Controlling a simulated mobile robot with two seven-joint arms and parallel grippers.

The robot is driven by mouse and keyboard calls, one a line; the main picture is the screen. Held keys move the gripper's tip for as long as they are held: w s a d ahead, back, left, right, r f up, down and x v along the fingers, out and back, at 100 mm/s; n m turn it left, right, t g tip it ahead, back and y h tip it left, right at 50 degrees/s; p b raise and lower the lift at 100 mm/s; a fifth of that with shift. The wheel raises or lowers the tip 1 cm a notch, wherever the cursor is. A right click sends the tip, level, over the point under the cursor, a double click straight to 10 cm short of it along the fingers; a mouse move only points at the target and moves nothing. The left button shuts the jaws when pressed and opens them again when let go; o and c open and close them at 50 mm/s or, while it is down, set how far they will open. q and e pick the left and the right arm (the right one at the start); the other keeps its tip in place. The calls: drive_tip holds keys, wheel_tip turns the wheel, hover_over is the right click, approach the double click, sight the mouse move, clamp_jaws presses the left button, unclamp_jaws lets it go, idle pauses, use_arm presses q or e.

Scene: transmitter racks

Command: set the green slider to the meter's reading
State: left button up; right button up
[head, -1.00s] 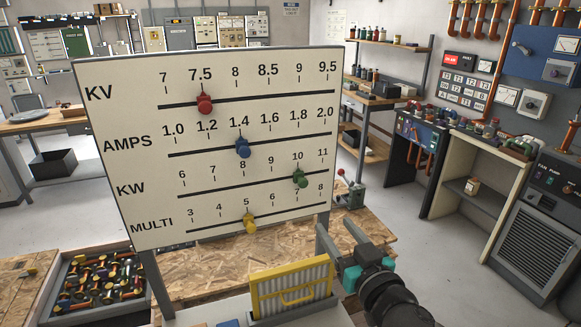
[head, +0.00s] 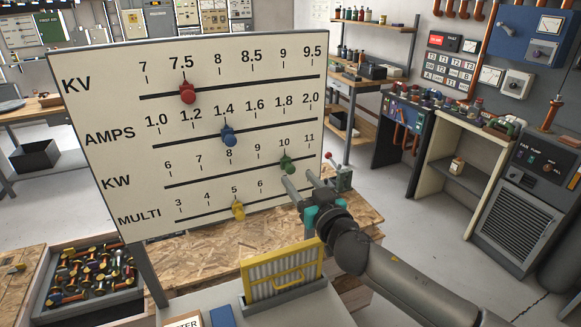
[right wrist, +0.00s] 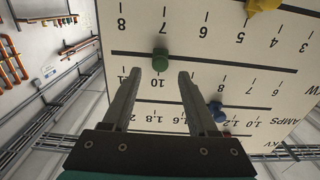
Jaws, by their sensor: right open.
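The green slider (head: 288,164) is on the KW line of a white scale board (head: 110,100), at about the 10 mark. It also shows in the right wrist view (right wrist: 160,61), just beyond the fingertips. My right gripper (head: 298,178) is open in front of the board, just below the green slider. In the right wrist view its open fingers (right wrist: 160,78) point at the slider, which lies between their tips in the picture; contact cannot be told. Dials hang on the walls, but I cannot tell which is the task's meter or its reading. My left gripper is not in view.
The red slider (head: 188,92), blue slider (head: 229,134) and yellow slider (head: 239,210) sit on the other lines. A yellow-framed filter (head: 284,275) stands below the board. A crate of spools (head: 138,252) is at lower left. Open floor lies to the right.

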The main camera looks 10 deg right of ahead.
sight(291, 170)
drive_tip(key=shift+w+a, duration=0.2)
drive_tip(key=shift+w, duration=0.75)
drive_tip(key=shift+w+a, duration=0.2)
drive_tip(key=shift+w, duration=0.75)
drive_tip(key=shift+w+a, duration=0.2)
drive_tip(key=shift+w, duration=0.75)
clamp_jaws()
